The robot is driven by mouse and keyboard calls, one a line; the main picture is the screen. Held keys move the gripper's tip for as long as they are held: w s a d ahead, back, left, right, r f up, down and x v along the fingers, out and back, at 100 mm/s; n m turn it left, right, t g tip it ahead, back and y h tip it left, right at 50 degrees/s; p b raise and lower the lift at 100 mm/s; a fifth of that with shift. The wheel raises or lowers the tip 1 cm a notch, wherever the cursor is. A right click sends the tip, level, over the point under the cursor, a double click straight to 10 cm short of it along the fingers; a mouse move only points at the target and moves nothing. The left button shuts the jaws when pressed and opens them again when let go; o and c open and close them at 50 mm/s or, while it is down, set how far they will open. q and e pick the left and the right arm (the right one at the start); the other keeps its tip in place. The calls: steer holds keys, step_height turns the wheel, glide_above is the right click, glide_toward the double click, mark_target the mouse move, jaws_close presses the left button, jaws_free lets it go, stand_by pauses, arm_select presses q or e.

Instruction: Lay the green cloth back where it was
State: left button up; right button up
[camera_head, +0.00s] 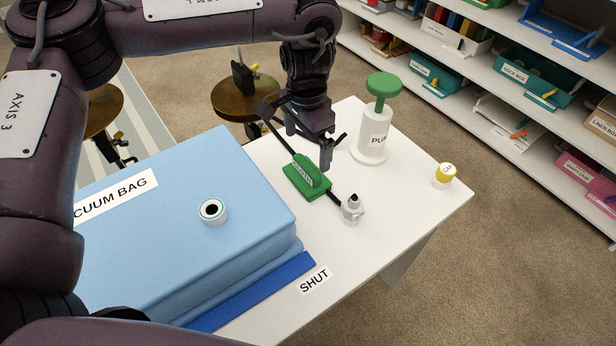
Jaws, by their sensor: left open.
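A small green piece (304,182) with a white label lies on the white table, right of the blue vacuum bag (180,210). It looks like a flat pad with a raised part, and a thin dark bar runs by it. I cannot tell whether it is the green cloth; no other cloth shows. My left gripper (314,150) points down just above and behind the green piece, open, with nothing seen between its fingers. Whether a finger touches the piece is unclear. My right gripper is not in view.
On the table (405,215) stand a green-topped pump (373,140), a yellow-capped item (444,175) and a small grey-white fitting (352,208). Stools and shelves stand beyond.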

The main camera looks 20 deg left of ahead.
mark_target(307, 165)
arm_select(q)
step_height(307, 165, down, 7)
steer(key=shift+s+b, duration=0.15)
steer(key=shift+b, duration=0.6)
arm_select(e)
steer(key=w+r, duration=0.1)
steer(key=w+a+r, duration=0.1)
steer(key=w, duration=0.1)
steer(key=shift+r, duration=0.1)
arm_select(q)
steer(key=shift+c, duration=0.4)
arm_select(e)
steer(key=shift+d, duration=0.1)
arm_select(q)
steer(key=c, duration=0.8)
steer(key=shift+r, duration=0.15)
